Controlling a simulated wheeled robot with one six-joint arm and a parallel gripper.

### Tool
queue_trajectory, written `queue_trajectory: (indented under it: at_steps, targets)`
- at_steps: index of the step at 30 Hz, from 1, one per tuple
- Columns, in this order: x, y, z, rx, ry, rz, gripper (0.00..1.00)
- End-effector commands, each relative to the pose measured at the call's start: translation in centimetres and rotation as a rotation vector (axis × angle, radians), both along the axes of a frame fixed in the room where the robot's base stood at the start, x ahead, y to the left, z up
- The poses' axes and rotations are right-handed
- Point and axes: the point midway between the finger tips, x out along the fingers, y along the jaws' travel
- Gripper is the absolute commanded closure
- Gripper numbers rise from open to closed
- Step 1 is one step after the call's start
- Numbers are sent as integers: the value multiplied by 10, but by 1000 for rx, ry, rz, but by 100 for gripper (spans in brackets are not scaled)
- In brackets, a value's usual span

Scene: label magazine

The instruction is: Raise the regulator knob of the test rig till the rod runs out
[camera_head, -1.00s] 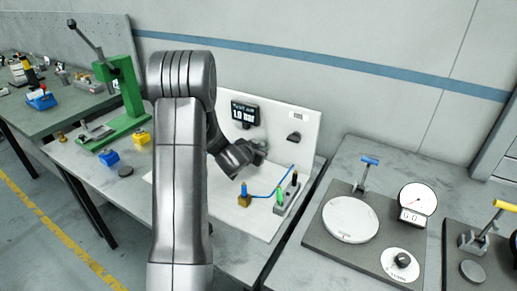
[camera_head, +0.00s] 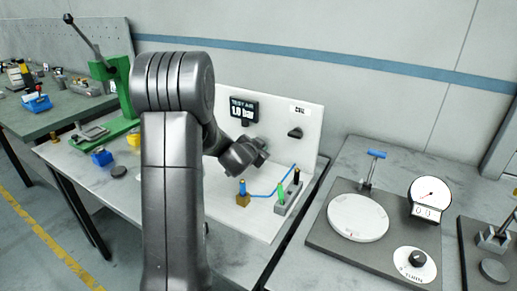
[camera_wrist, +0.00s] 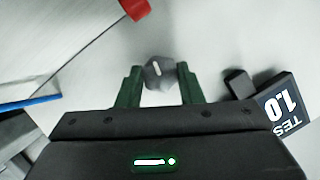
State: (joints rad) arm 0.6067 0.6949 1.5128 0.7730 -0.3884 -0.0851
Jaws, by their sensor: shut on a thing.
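The test rig is a white base and back panel (camera_head: 308,152). Its black display (camera_head: 244,109) reads 1.0 bar and also shows at the right of the wrist view (camera_wrist: 281,103). My gripper (camera_head: 259,150) is at the back panel below the display. In the wrist view its two green fingers (camera_wrist: 158,80) are shut on a grey knob with a white mark, the regulator knob (camera_wrist: 157,72). In the head view my gripper hides the knob. I cannot make out the rod.
A dial-gauge station (camera_head: 340,244) is farther right. A green press (camera_head: 112,95) stands left.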

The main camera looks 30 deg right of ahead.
Motion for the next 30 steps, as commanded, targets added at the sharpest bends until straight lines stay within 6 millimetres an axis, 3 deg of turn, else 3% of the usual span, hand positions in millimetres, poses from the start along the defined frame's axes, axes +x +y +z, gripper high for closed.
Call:
queue_trajectory:
  at_steps: [3, 4, 6, 7, 20, 30]
  targets:
    - [0, 0, 0, 0, 0, 0, 89]
    - [0, 0, 0, 0, 0, 0, 61]
    - [0, 0, 0, -1, 1, 0, 47]
    - [0, 0, 0, -1, 1, 0, 45]
    - [-6, 8, 4, -1, 0, 1, 45]
    - [-45, 56, 27, -2, 0, 2, 45]
